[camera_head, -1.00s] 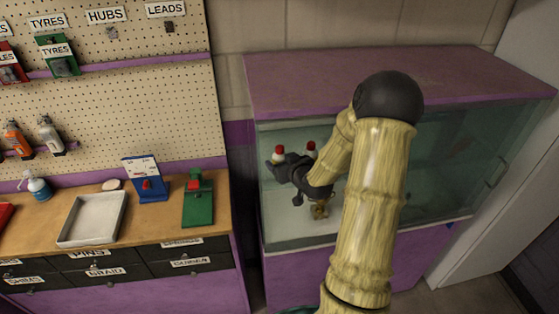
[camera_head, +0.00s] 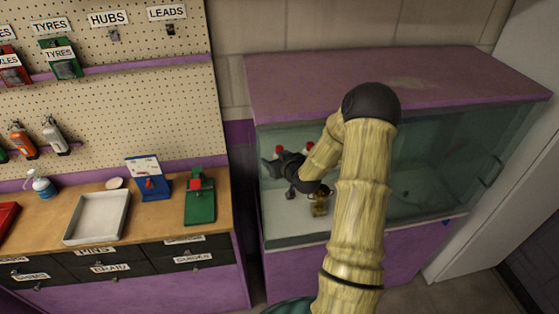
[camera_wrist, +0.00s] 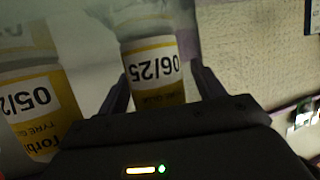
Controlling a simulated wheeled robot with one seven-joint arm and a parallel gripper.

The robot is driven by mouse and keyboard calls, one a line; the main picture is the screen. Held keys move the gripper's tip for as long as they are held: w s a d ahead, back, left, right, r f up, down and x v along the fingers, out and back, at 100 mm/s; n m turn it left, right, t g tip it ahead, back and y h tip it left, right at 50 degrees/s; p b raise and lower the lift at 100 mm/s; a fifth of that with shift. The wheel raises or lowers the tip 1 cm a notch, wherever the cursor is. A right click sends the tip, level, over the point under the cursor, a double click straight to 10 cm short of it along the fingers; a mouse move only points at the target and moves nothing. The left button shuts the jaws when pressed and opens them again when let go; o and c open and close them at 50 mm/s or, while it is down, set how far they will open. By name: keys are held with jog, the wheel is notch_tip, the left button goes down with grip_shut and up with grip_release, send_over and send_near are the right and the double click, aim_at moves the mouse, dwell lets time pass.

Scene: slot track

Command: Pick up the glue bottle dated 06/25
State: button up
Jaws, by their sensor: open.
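In the wrist view, a glue bottle labelled 06/25 (camera_wrist: 152,68), with a white and yellow label, stands between the two fingers of my gripper (camera_wrist: 160,80). The fingers are open, with one on each side of it. A second bottle, labelled 05/2 and a cut-off digit (camera_wrist: 36,102), is to the left, outside the fingers. In the head view my gripper (camera_head: 272,167) is inside the glass-fronted cabinet. Two red caps (camera_head: 279,149) (camera_head: 308,146) show just behind it; their bottles are mostly hidden by my gripper and arm.
The cabinet (camera_head: 400,75) has a purple top and glass walls close around my arm. A small brass-coloured object (camera_head: 320,207) stands on its floor in front of my wrist. A workbench with a white tray (camera_head: 97,217) and a green stand (camera_head: 200,205) is to the left.

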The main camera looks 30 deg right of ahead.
jog(key=c, duration=1.1)
jog(key=shift+r, duration=0.1)
notch_tip(320, 180, up, 10)
jog(key=b, duration=0.3)
